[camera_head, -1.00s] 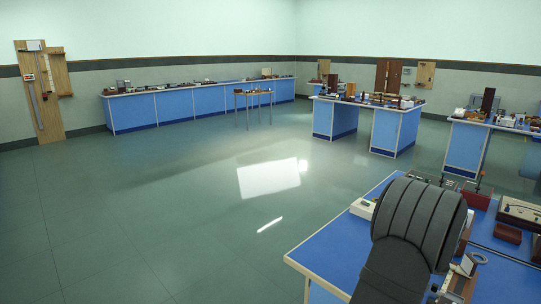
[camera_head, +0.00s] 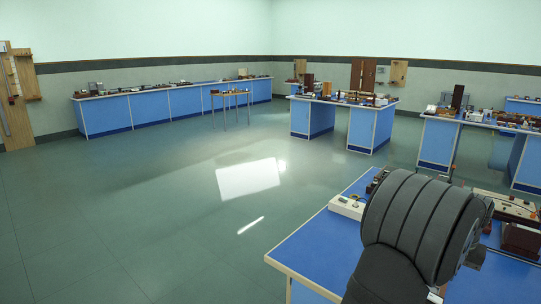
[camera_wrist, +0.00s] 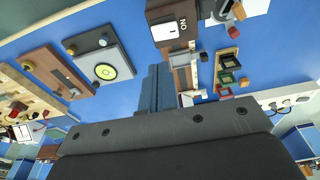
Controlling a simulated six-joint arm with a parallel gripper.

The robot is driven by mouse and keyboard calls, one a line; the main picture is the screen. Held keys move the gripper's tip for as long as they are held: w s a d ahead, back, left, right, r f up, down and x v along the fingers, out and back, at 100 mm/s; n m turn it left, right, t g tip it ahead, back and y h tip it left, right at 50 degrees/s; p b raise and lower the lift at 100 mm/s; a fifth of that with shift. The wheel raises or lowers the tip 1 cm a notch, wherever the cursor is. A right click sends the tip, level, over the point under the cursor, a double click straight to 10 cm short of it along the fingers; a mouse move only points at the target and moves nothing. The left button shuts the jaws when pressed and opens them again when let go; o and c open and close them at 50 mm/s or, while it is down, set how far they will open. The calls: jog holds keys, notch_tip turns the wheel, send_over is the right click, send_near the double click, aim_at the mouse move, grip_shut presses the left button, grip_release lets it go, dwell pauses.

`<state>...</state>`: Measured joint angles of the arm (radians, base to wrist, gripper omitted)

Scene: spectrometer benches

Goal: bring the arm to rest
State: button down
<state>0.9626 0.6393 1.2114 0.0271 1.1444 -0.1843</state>
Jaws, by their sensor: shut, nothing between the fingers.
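My gripper (camera_wrist: 158,80) shows in the wrist view as a dark grey body with bluish fingers reaching up the middle. The fingers are closed together with nothing held between them. They hang over a blue bench top (camera_wrist: 130,18) with apparatus on it; I cannot tell how high. In the head view my dark ribbed arm covers the lower right, over the near blue bench (camera_head: 325,240), and my fingers cannot be made out there.
A switch box (camera_wrist: 168,28) marked "NO", a box with a yellow dial (camera_wrist: 103,67) and a wooden block with terminals (camera_wrist: 228,72) surround my gripper. A cream box (camera_head: 347,207) stands on the near bench. Open floor (camera_head: 150,220) lies left. Other benches (camera_head: 370,125) stand farther off.

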jog(key=shift+f, duration=1.05)
dwell(0.4)
